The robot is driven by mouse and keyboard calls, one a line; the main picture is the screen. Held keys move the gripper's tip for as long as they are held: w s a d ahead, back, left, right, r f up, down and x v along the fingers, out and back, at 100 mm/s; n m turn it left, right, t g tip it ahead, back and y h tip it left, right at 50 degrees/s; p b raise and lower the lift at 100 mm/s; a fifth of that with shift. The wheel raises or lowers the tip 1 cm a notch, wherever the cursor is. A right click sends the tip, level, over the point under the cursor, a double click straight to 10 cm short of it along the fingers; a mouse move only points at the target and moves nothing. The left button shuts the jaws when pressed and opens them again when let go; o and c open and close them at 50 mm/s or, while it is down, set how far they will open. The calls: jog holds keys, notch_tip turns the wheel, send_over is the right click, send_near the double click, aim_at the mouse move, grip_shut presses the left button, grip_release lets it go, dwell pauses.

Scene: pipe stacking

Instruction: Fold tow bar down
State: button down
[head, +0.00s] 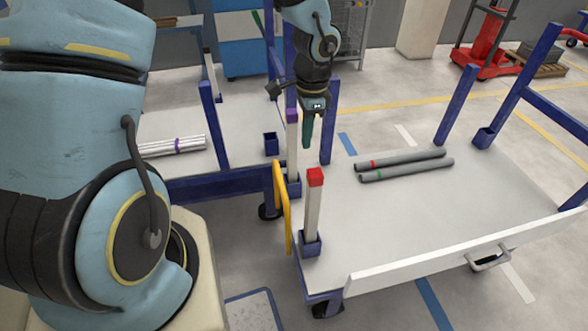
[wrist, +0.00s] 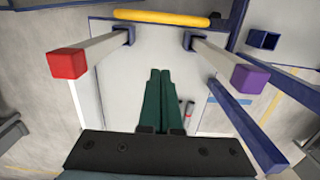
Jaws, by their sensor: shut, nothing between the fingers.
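The tow bar is a yellow bar (head: 282,208) standing raised at the near left end of the right-hand cart (head: 400,230). In the wrist view the yellow bar (wrist: 160,17) lies across the top, beyond the fingertips and apart from them. My gripper (head: 308,142) points down above the cart, just right of the purple-capped post in the head view. Its green fingers (wrist: 159,72) are together and hold nothing. In the wrist view they sit between the two capped posts.
A red-capped post (head: 313,205) and a purple-capped post (head: 292,150) stand at the cart's end beside the tow bar. Two grey pipes (head: 405,163) lie on the cart. A second cart (head: 230,150) with white pipes (head: 172,146) stands close on the left.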

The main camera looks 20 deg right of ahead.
jog(key=shift+d, duration=0.1)
jog(key=a+f, duration=0.4)
jog(key=f, duration=0.6)
jog(key=shift+w+a+f+p, duration=0.25)
jog(key=shift+f+p, duration=0.1)
jog(key=shift+f, duration=0.05)
jog(key=shift+a, duration=0.1)
